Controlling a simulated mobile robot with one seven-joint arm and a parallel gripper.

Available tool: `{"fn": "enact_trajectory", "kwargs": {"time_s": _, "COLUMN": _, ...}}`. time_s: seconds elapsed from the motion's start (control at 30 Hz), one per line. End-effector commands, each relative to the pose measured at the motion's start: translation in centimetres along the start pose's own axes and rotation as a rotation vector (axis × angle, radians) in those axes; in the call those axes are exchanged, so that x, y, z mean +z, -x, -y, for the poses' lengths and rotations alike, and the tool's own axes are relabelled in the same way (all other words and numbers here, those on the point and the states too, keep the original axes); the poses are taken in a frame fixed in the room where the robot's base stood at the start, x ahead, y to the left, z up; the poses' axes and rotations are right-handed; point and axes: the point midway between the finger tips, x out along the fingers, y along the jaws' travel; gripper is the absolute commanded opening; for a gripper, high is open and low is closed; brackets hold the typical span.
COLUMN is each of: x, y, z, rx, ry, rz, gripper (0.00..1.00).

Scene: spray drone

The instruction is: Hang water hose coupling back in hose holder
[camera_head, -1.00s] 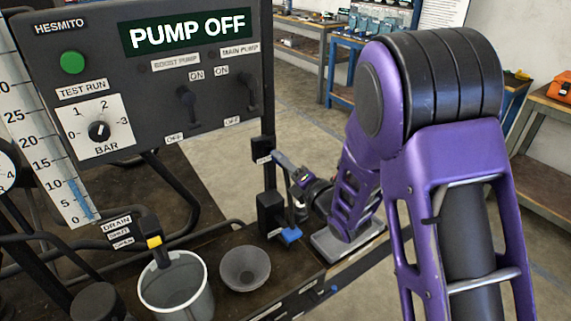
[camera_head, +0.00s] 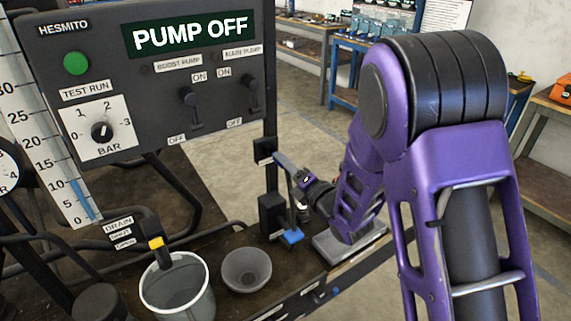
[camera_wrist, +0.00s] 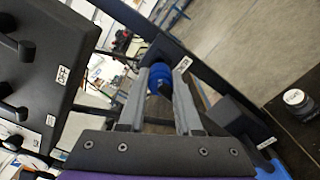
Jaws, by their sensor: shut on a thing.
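The blue hose coupling (camera_wrist: 159,79) sits between the two grey fingers of my gripper (camera_wrist: 160,82) in the wrist view. My gripper is shut on it. The black hose holder (camera_wrist: 157,50), with a white label beside it, is directly beyond the coupling. The two look very close or touching; I cannot tell whether the coupling is seated. In the head view, my gripper (camera_head: 281,160) reaches to the black holder block (camera_head: 264,149) on the upright post. The coupling is hidden there by my fingers.
Below my gripper stands a black block (camera_head: 271,214) with a blue part (camera_head: 292,236). A grey bowl (camera_head: 246,269) and a grey bucket (camera_head: 177,293) stand on the bench to the left. The control panel (camera_head: 150,70) reading PUMP OFF rises at upper left.

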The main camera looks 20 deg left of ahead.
Motion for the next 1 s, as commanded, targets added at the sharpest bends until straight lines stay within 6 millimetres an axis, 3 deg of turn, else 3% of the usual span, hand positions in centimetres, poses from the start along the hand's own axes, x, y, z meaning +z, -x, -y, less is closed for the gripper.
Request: {"fn": "enact_trajectory", "kwargs": {"time_s": 1.0, "x": 0.0, "y": -1.5, "z": 0.0, "rx": 0.0, "ry": 0.0, "rz": 0.0, "gripper": 0.0}}
